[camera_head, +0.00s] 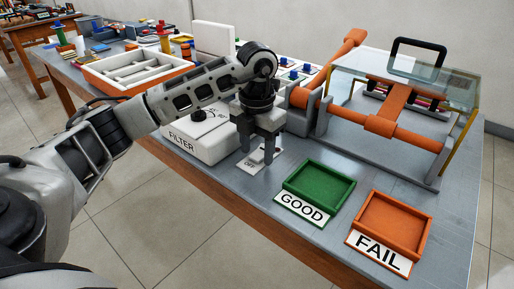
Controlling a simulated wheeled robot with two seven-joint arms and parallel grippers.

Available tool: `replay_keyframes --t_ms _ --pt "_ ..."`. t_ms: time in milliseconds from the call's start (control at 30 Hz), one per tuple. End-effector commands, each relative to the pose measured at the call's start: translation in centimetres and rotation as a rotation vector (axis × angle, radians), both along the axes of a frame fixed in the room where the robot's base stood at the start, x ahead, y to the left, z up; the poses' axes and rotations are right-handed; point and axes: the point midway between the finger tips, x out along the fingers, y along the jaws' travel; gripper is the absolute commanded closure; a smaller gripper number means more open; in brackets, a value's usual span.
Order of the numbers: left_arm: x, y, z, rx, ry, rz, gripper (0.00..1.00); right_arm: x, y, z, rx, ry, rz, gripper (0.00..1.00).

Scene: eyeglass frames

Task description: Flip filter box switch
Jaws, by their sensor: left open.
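The white filter box (207,146), labelled FILTER, stands near the front edge of the table, with a dark knob (198,115) on its top. A small white switch plate (256,161) lies at its right, and its lettering is partly hidden. My left gripper (261,150) points down right over this plate, its fingers apart. I cannot tell whether the fingers touch the switch. My right gripper is not in view.
A green GOOD tray (289,197) and an orange FAIL tray (367,240) lie to the right. A glass-topped fixture with an orange bar (344,112) stands behind them. A compartment tray (133,83) sits at the left.

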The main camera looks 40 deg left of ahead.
Motion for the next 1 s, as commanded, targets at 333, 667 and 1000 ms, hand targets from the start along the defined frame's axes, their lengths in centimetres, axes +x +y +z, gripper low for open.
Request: replay_keyframes --t_ms 333,667,1000 --pt "0.0 0.0 0.0 0.000 0.001 0.001 0.93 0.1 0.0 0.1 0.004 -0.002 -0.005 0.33" --pt "0.3 -0.1 0.8 0.004 0.078 0.003 0.96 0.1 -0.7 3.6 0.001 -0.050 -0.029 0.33" --pt "1.2 -0.2 0.6 0.028 0.355 0.002 0.96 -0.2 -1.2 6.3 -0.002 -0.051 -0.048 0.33"
